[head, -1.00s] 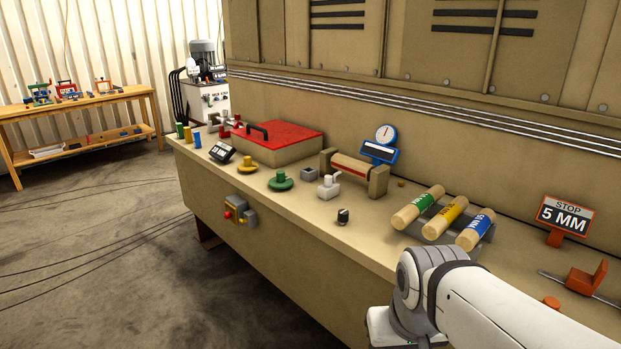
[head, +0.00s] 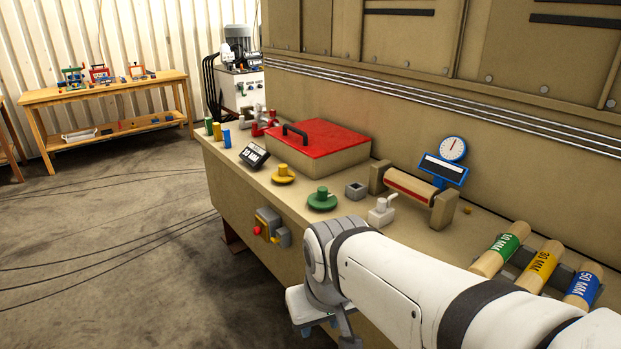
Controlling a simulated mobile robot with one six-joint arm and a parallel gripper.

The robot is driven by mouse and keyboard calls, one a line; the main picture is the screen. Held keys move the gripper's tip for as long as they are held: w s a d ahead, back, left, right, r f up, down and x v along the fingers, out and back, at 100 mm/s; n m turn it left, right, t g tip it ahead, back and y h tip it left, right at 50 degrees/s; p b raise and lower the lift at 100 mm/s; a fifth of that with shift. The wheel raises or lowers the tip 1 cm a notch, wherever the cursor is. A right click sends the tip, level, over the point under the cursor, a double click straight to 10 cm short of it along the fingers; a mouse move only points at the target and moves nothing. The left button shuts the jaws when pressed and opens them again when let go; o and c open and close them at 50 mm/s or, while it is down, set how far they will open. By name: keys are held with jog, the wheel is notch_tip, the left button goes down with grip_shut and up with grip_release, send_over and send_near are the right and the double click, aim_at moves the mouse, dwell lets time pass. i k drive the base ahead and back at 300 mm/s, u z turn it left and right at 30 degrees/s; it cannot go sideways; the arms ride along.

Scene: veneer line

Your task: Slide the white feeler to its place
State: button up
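The white feeler appears to be the small white block with a short lever (head: 382,211). It stands upright on the tan bench top (head: 262,182), just in front of the red-striped roller (head: 410,188) and to the right of a small grey square socket (head: 356,190). My gripper (head: 345,335) shows only in part at the bottom edge, below my white wrist, in front of the bench. It is nearer the camera than the feeler and apart from it. Its fingertips are cut off or hidden, so its opening does not show.
A green disc with a knob (head: 322,200) and a yellow one (head: 283,175) stand left of the feeler. Behind them is a red-lidded box (head: 317,140). A blue dial gauge (head: 445,165) stands behind the roller. Labelled wooden rollers (head: 500,252) lie at right.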

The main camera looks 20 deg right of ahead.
aim_at(378, 217)
jog(key=z, duration=0.35)
jog(key=i, duration=1.05)
jog(key=z, duration=0.85)
